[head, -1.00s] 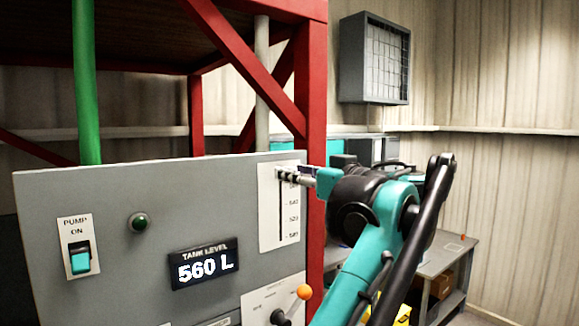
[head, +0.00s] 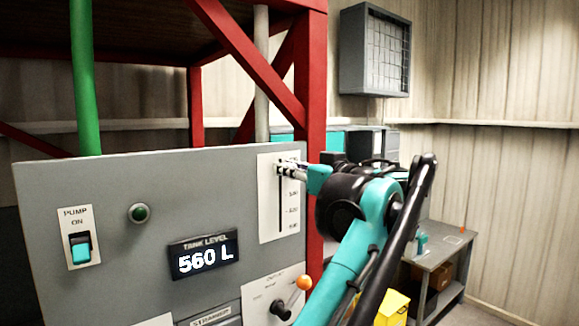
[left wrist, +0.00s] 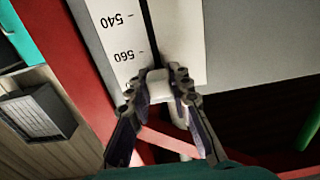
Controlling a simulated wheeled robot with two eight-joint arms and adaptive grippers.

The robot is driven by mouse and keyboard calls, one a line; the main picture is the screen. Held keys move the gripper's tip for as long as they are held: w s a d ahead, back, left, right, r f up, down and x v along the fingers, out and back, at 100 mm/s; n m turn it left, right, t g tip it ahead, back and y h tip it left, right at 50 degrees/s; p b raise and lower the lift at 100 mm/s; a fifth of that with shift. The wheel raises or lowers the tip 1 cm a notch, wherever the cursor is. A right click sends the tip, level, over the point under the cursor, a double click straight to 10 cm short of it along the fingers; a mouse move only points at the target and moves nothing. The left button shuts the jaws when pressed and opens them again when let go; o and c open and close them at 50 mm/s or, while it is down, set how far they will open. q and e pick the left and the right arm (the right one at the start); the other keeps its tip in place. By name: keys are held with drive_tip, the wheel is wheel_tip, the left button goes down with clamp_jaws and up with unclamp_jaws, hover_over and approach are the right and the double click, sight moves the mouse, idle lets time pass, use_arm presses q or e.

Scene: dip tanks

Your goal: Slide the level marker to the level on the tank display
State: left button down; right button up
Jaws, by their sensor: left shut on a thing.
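The tank display (head: 204,258) on the grey panel reads 560 L. To its right is a white level scale (head: 269,215) with a dark vertical slot and printed marks. My left gripper (head: 288,167) is at the upper end of this slot. In the left wrist view, the gripper (left wrist: 157,90) is shut on the pale, block-shaped level marker (left wrist: 159,84), a finger on each side. The scale shows upside down there, with the 540 and 560 marks readable. My right gripper is out of view.
The panel also carries a pump switch (head: 80,250), a green lamp (head: 139,213) and an orange-knobbed lever (head: 303,282) below the scale. A red frame post (head: 317,130) stands just behind the panel's right edge. A grey workbench (head: 440,257) is at the right.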

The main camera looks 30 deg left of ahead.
use_arm(q)
wheel_tip(320, 180, down, 3)
drive_tip(key=shift+b, duration=0.6)
drive_tip(key=shift+r, duration=0.15)
drive_tip(key=c, duration=1.4)
unclamp_jaws()
drive_tip(key=shift+o, duration=0.2)
drive_tip(key=v, duration=1.2)
